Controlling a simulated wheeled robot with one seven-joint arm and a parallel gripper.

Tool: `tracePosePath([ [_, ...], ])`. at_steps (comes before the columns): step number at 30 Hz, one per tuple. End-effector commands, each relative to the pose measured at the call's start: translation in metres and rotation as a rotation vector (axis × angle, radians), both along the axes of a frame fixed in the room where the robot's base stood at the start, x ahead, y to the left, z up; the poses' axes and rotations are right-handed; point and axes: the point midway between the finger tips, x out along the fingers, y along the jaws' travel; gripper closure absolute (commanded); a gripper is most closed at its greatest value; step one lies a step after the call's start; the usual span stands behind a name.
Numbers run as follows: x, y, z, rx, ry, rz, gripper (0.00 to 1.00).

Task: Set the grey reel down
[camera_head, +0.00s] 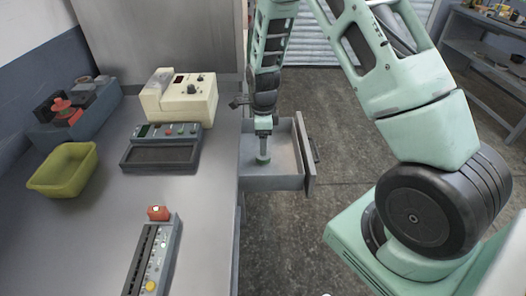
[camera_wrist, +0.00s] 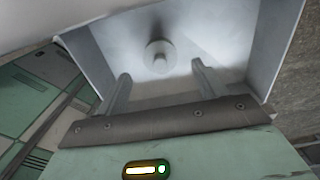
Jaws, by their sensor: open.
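The grey reel (camera_wrist: 160,60), a pale round piece with a small knob, rests on the floor of the open drawer (camera_wrist: 225,30) in the wrist view. My gripper (camera_wrist: 161,70) is open, with one finger on each side of the reel and a gap to both. Nothing is held. In the head view my gripper (camera_head: 263,143) reaches down into the drawer (camera_head: 270,182). A small green-edged round shape (camera_head: 263,160) shows under the fingers there; I cannot tell whether it is the reel.
The drawer's front panel (camera_head: 308,157) and side walls stand close around my gripper. The grey bench (camera_head: 190,215) at left bears a cream instrument (camera_head: 180,97), a dark-topped device (camera_head: 160,155), a yellow-green bin (camera_head: 62,170) and a button strip (camera_head: 153,260). Floor right of the drawer is clear.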

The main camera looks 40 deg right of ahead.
Motion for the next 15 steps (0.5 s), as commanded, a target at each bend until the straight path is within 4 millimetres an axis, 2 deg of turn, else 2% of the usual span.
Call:
tracePosePath([
  [3,0.001,0.000,0.024,-0.001,-0.005,0.003,0.30],
  [6,0.001,0.000,0.040,-0.001,-0.004,0.002,0.30],
  [11,0.000,0.001,0.055,0.001,-0.001,0.005,0.30],
  [13,-0.001,0.008,0.061,0.006,-0.003,0.042,0.30],
  [15,-0.007,0.026,0.071,0.022,-0.005,0.144,0.30],
])
